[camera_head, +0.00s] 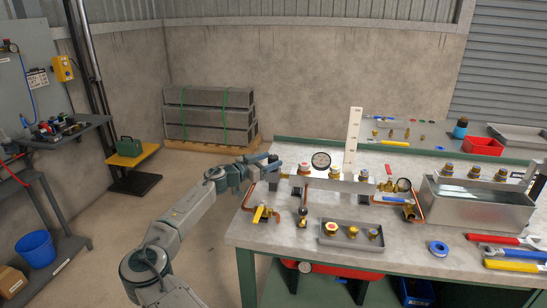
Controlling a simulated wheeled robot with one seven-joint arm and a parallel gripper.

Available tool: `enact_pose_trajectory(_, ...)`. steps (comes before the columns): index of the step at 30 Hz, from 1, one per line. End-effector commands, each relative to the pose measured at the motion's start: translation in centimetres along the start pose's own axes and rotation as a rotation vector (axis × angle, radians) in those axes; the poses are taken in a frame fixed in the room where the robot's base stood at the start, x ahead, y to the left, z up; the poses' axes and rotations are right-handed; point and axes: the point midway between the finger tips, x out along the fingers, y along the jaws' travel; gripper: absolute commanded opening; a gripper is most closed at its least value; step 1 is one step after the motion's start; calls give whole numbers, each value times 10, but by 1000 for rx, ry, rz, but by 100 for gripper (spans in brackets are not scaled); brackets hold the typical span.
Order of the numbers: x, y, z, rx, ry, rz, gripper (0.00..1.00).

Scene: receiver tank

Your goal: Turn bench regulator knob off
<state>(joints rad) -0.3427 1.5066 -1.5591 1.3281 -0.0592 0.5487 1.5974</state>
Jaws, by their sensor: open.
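On the bench (265,235) a pale manifold bar carries a brass fitting with a red top (304,170) at its left end and a round pressure gauge (321,161) behind it. A small dark, round-topped fitting (303,212) stands in front at the foot of a copper pipe. I cannot tell for sure which part is the bench regulator knob, nor its setting. My gripper (274,162) is open, above the back left of the bench, just left of the red-topped fitting. It appears empty and apart from the fitting, though contact is hard to judge at this size.
A yellow-handled valve (264,214) stands on the bench's front left. A grey tray (351,236) holds several brass fittings.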

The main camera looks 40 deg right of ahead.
Motion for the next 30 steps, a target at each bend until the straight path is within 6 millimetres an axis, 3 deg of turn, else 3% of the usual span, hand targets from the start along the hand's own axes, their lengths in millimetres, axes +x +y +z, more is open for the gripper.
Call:
enact_pose_trajectory(6,20,-1,0,0,0,-2,56)
enact_pose_trajectory(16,24,0,0,1,0,-1,56)
enact_pose_trajectory(21,23,0,0,0,0,-1,12)
enact_pose_trajectory(30,23,0,2,1,-1,-17,12)
